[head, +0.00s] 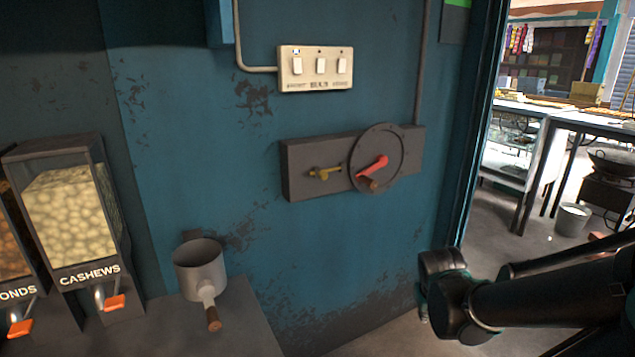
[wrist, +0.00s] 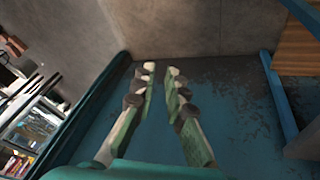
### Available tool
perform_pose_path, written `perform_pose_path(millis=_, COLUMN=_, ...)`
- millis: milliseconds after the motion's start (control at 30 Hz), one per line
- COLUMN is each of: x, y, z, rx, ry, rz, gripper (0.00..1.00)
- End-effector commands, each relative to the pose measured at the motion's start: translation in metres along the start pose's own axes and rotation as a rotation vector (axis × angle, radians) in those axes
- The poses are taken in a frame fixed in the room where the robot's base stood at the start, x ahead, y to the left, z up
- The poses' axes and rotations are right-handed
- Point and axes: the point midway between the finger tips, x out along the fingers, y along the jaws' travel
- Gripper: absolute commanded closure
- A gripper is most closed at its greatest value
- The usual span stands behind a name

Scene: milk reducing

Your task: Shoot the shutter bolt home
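A dark metal plate (head: 303,180) is fixed to the blue wall in the head view. A small brass bolt (head: 325,173) lies across its left part. A round dark disc (head: 390,140) with a red lever (head: 374,164) and a brown wooden knob (head: 367,183) sits on its right part. I cannot tell for certain which piece is the shutter bolt. My gripper (wrist: 161,69) shows in the wrist view with its two fingertips apart and nothing between them. In the head view, my dark arm end is at the lower right, apart from the plate; the fingertips are hidden there.
A white switch panel (head: 316,69) is above the plate. Tables (head: 545,112) and a bucket (head: 572,219) are beyond the opening at right.

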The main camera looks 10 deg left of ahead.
Motion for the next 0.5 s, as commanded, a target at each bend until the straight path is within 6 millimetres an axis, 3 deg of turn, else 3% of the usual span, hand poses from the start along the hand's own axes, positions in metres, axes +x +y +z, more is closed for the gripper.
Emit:
perform_pose_path(millis=267, x=-0.008, y=-0.004, z=-0.075, rx=-0.324, ry=0.08, rz=0.231, gripper=1.0)
perform_pose_path(millis=500, x=-0.029, y=-0.034, z=-0.147, rx=-0.576, ry=0.197, rz=0.436, gripper=1.0)
